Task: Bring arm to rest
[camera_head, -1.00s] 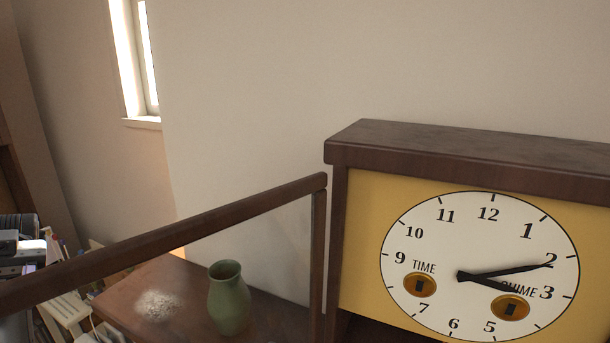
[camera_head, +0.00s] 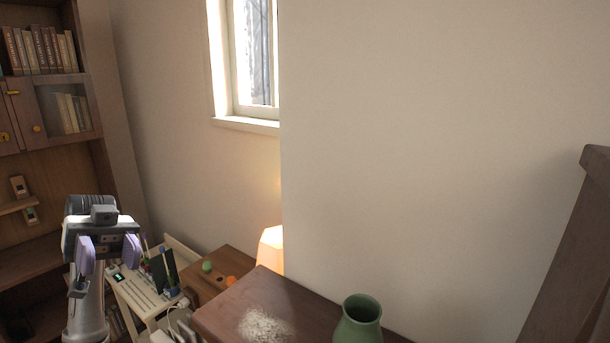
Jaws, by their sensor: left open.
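My left gripper (camera_head: 108,262) shows at the lower left of the head view, on top of my upright arm. Its two purple-grey fingers are apart, with nothing seen between them. It is left of the wooden surface with the vase and in front of the bookcase. My right gripper is not in view.
A green vase (camera_head: 359,322) and a pale powdery patch (camera_head: 266,326) are on a brown wooden top (camera_head: 222,317). Behind are a lit lamp (camera_head: 271,250) and a smaller wooden table (camera_head: 237,262). A bookcase (camera_head: 50,165) stands left. The clock's dark wooden case (camera_head: 577,250) is at right.

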